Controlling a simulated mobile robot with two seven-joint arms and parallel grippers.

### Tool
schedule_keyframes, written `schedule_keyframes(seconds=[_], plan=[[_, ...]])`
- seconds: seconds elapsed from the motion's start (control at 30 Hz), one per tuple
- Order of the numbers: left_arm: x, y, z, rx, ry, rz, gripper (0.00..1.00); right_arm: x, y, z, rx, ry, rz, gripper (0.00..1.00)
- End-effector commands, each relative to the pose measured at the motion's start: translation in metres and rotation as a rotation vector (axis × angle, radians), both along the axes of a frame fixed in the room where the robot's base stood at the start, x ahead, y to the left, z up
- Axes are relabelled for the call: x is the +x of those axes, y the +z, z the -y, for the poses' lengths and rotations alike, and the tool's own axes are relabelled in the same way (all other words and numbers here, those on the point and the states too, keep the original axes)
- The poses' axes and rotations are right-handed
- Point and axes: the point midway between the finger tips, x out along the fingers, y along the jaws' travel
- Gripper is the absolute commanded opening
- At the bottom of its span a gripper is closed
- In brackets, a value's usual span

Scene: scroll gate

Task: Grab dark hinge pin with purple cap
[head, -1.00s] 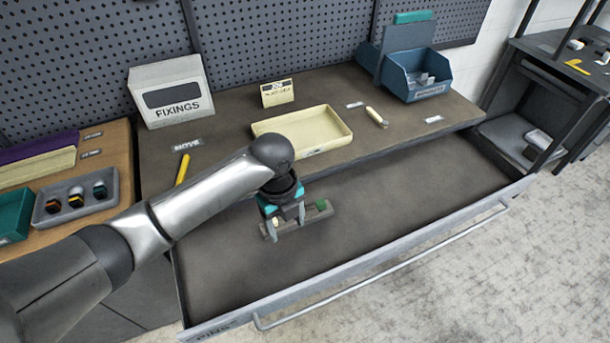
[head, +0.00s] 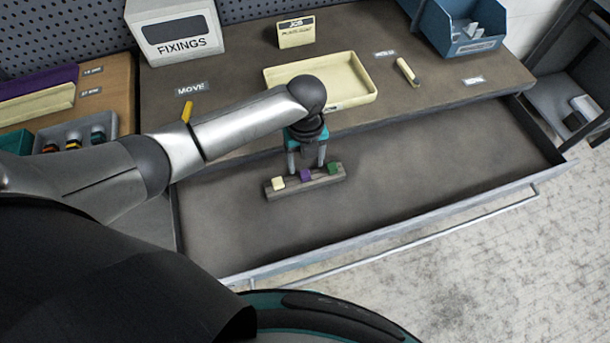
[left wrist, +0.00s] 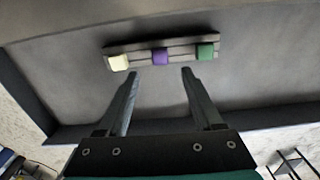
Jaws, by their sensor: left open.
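The purple cap (head: 306,175) of the hinge pin sits in the middle of a small grey rack (head: 328,182) in the open drawer. It also shows in the left wrist view (left wrist: 160,57). The pin's shaft cannot be made out. A cream cap (head: 278,183) is on its left and a green cap (head: 334,168) on its right. My left gripper (head: 306,166) is open and empty, pointing down just above the rack. In the left wrist view the two fingertips (left wrist: 158,72) lie to either side of the purple cap and apart from it. My right gripper is not in view.
The drawer floor (head: 420,165) is bare around the rack, with a raised front wall. On the worktop behind are a cream tray (head: 355,98), a pale-handled tool (head: 407,72), a blue bin (head: 462,40) and a FIXINGS box (head: 180,32).

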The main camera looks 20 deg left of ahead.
Motion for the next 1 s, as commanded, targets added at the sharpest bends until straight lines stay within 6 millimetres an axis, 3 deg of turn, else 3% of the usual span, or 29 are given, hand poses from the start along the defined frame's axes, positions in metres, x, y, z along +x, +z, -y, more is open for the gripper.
schedule_keyframes(seconds=[0.23, 0.53, 0.83, 1.0], plan=[[0.001, -0.017, -0.001, -0.001, 0.002, -0.001, 0.68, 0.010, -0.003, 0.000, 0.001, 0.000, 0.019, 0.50], [0.005, -0.054, -0.003, 0.000, 0.001, -0.001, 0.68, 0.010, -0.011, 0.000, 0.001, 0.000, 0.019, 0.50], [0.005, -0.058, -0.003, 0.001, 0.000, 0.001, 0.68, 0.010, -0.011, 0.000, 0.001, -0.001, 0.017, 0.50], [0.005, -0.058, -0.003, 0.001, 0.000, 0.001, 0.51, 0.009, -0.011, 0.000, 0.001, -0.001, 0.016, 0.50]])
